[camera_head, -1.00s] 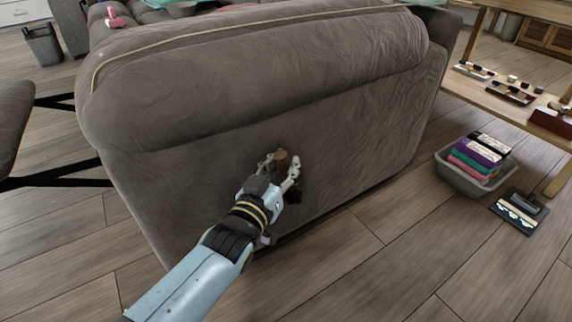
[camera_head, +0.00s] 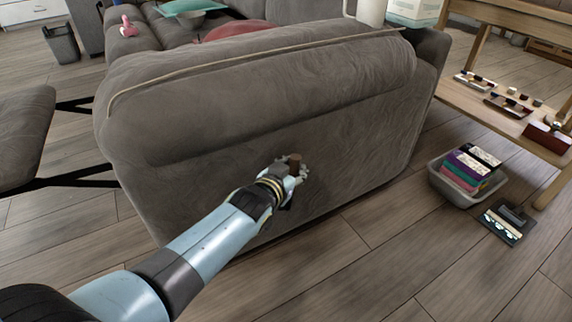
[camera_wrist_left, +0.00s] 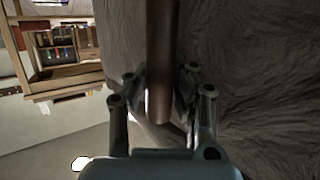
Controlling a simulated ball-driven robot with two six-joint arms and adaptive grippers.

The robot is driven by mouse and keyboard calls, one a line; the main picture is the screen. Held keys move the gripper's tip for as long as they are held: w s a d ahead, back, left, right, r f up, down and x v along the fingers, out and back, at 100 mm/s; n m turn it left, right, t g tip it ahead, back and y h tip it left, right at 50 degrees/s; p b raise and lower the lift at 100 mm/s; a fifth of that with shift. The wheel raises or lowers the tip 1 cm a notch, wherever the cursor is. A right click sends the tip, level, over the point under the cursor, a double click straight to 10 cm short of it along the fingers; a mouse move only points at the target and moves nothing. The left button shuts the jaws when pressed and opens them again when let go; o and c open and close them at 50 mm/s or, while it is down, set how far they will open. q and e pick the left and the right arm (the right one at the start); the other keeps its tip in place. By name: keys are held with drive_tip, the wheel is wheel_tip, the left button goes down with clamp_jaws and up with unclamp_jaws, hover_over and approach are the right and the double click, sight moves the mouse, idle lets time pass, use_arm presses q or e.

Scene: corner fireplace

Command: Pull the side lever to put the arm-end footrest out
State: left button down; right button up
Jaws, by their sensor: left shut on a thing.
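The brown side lever (camera_head: 295,160) stands out from the side of the grey sofa arm (camera_head: 350,140). In the left wrist view the lever (camera_wrist_left: 162,60) runs down from the top between my fingers. My left gripper (camera_head: 298,172) is shut on the lever, with fingers on both sides of it; it also shows in the left wrist view (camera_wrist_left: 160,100). The footrest (camera_head: 25,125) is out at the far left on black metal links, apart from the sofa body. My right gripper is not in view.
A grey bin of folded cloths or tapes (camera_head: 465,180) stands on the floor at right, with a dark flat item (camera_head: 508,222) in front of it. A wooden table (camera_head: 500,110) holds small objects. The front floor is clear.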

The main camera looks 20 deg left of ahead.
use_arm(q)
drive_tip(key=shift+w+d+f+m+g+y, duration=0.15)
drive_tip(key=shift+w+d+f+m+g, duration=0.1)
drive_tip(key=shift+w+d+g, duration=0.2)
drive_tip(key=shift+w+d+f+m+g+y, duration=0.2)
drive_tip(key=shift+w+d+g, duration=0.15)
drive_tip(key=shift+d+g, duration=0.15)
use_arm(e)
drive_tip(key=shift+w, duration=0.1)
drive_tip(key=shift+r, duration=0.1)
